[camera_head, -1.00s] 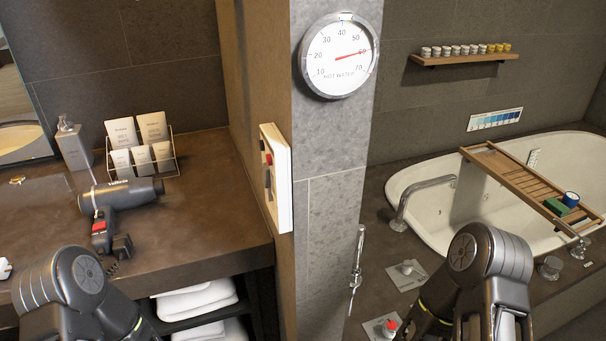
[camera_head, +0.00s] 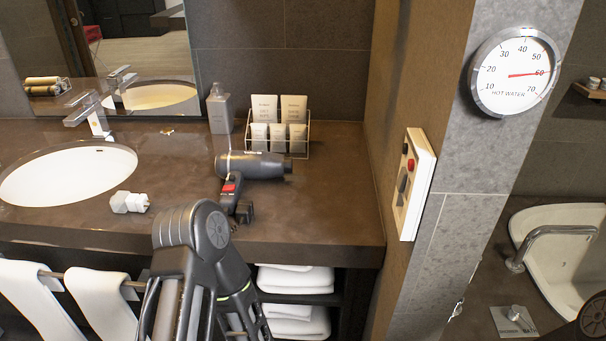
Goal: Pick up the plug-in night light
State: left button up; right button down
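A small white plug-like object (camera_head: 130,202), which looks like the plug-in night light, lies on the brown vanity counter (camera_head: 330,215). It is near the front edge, between the sink and the hair dryer. My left arm stands in front of the counter, to the right of the white object and apart from it. Its gripper is not visible. Only a dark piece of my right arm shows at the lower right corner, and its gripper is out of view.
A black hair dryer (camera_head: 250,165) lies right of the white object. An oval sink (camera_head: 70,175) and a faucet (camera_head: 95,115) are at left. A soap bottle (camera_head: 219,110) and a rack of tubes (camera_head: 280,125) stand behind. White towels (camera_head: 35,300) hang below the counter.

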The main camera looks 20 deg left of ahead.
aim_at(122, 202)
jog(key=k+j+z, duration=0.2)
jog(key=j, duration=0.35)
jog(key=k+j+z, duration=0.15)
jog(key=k+j, duration=0.15)
jog(key=j, duration=0.2)
jog(key=k+j+z, duration=0.2)
jog(key=j, duration=0.25)
jog(key=k+j+z, duration=0.2)
jog(key=k+j, duration=0.2)
